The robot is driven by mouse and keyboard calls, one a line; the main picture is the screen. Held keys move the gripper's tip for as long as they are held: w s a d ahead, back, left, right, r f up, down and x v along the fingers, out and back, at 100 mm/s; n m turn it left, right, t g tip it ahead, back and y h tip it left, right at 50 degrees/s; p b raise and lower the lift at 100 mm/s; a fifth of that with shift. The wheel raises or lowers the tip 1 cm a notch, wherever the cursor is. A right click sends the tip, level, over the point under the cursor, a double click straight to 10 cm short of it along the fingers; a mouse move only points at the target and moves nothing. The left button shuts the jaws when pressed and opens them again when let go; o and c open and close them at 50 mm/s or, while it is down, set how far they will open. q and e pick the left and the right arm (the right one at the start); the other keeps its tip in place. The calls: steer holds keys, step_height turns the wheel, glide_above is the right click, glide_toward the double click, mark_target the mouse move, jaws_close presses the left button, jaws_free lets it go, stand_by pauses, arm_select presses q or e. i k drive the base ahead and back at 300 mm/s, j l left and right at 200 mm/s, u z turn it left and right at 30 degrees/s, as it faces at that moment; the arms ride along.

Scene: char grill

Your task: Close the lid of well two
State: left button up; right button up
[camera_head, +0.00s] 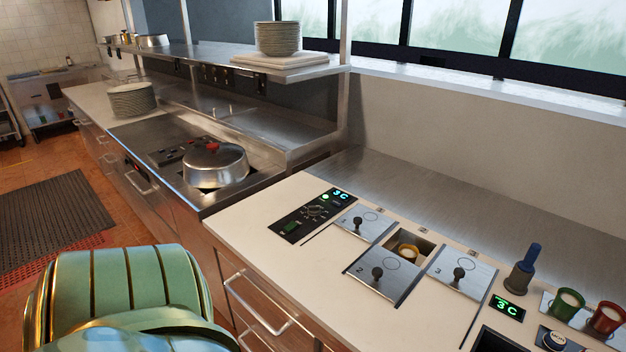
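The middle well (409,253) in a row of three in the counter is open, and a small cup with yellowish contents shows inside it. A steel lid marked 2 (366,284) lies flat on the counter directly in front of this opening, with a dark knob (377,273) on top. A lid marked 3 (472,280), also with a knob, covers the well to the right. Another knobbed lid (372,230) covers the well to the left; its number is too small to read. Neither of my grippers is in view.
Control panel (312,217) is left of the wells. A blue-handled tool (526,268), a green cup (566,304) and a red cup (606,318) stand to the right. A domed pan lid (215,163) sits on the grill. Bare counter (290,252) lies in front of the wells.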

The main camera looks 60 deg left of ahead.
mark_target(385, 273)
steer(key=u, duration=1.3)
